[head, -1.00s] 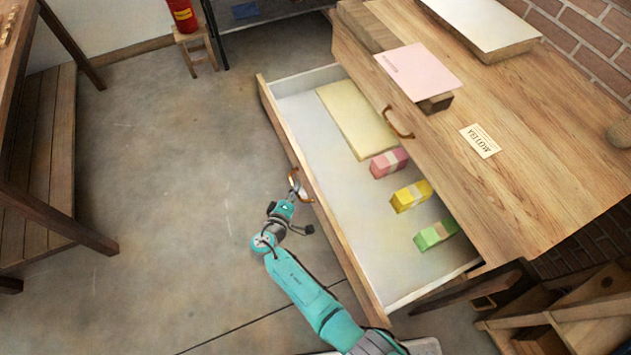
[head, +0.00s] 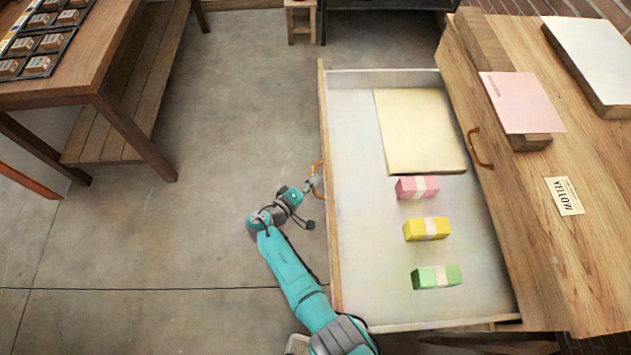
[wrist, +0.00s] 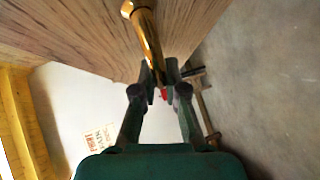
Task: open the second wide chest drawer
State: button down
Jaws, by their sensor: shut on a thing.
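The wide chest (head: 590,265) stands at the right with a wide drawer (head: 362,260) pulled well out below a shut upper drawer, whose brass handle (head: 478,150) shows. In the open drawer lie a cream slab (head: 420,130) and a pink bundle (head: 417,188), a yellow bundle (head: 427,229) and a green bundle (head: 437,277). My gripper (head: 314,187) is at the open drawer's front, shut on its brass handle (head: 318,172). In the wrist view, the handle (wrist: 147,40) runs down between my fingertips (wrist: 163,80); their exact contact is partly hidden.
A wooden table (head: 95,80) with a dark tray of small blocks stands at upper left. A small stool (head: 300,22) is at the back. A pink sheet (head: 522,102) and a label card (head: 564,196) lie on the chest top. The concrete floor (head: 210,140) left of the drawer is clear.

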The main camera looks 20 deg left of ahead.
jog(key=c, duration=1.2)
grip_release()
jog(key=v, duration=1.2)
jog(key=shift+s, duration=0.1)
